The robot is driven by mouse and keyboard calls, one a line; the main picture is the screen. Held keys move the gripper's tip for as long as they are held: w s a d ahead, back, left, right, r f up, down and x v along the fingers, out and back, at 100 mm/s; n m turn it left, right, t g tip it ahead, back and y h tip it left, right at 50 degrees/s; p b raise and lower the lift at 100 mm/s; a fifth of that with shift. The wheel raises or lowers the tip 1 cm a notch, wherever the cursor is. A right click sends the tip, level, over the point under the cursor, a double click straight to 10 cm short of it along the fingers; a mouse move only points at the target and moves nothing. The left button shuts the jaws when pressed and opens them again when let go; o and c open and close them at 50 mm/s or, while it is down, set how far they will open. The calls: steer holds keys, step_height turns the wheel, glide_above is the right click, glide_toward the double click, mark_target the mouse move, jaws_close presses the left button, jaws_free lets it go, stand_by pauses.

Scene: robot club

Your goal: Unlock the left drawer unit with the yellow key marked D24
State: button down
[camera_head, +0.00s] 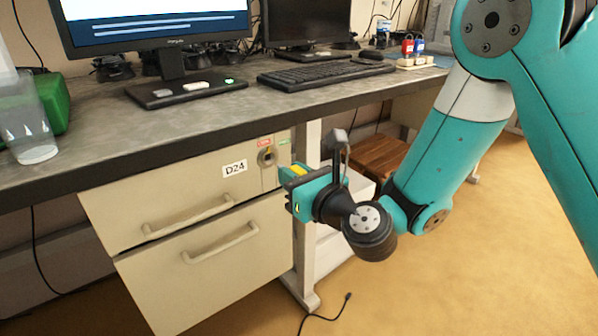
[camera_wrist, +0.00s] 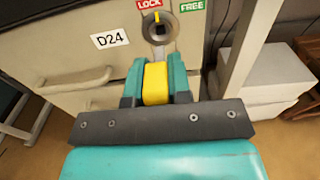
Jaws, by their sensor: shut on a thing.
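The left drawer unit (camera_head: 185,220) is beige with two handles and a white D24 label (camera_head: 235,169); the label also shows in the wrist view (camera_wrist: 111,38). Its round lock (camera_head: 266,157) is at the upper right of the front, between a red LOCK tag (camera_wrist: 149,4) and a green FREE tag (camera_wrist: 191,6). In the wrist view a yellow mark on the lock (camera_wrist: 159,29) points up toward LOCK. My gripper (camera_wrist: 156,84) is shut on the yellow key (camera_wrist: 156,82), just below and in front of the lock.
The grey desk (camera_head: 190,110) overhangs the drawers. It carries monitors, a keyboard (camera_head: 318,73), a clear cup (camera_head: 25,120) and a green box (camera_head: 55,100). A desk leg (camera_head: 308,220) stands right of the drawers. A brown wooden box (camera_head: 378,158) is behind my arm. A black cable (camera_head: 328,314) lies on the floor.

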steer(key=shift+p+x, duration=0.95)
steer(key=shift+p, duration=0.05)
steer(key=shift+w+a+p, duration=0.3)
steer(key=shift+w+p, duration=0.2)
steer(key=shift+p, duration=0.2)
steer(key=shift+w+a+r+p, duration=0.1)
steer(key=shift+w+p, duration=0.05)
steer(key=shift+p, duration=0.25)
steer(key=shift+p+x, duration=1.2)
steer(key=shift+p, duration=1.25)
stand_by(2.0)
steer(key=shift+m+p, duration=0.7)
steer(key=shift+m, duration=1)
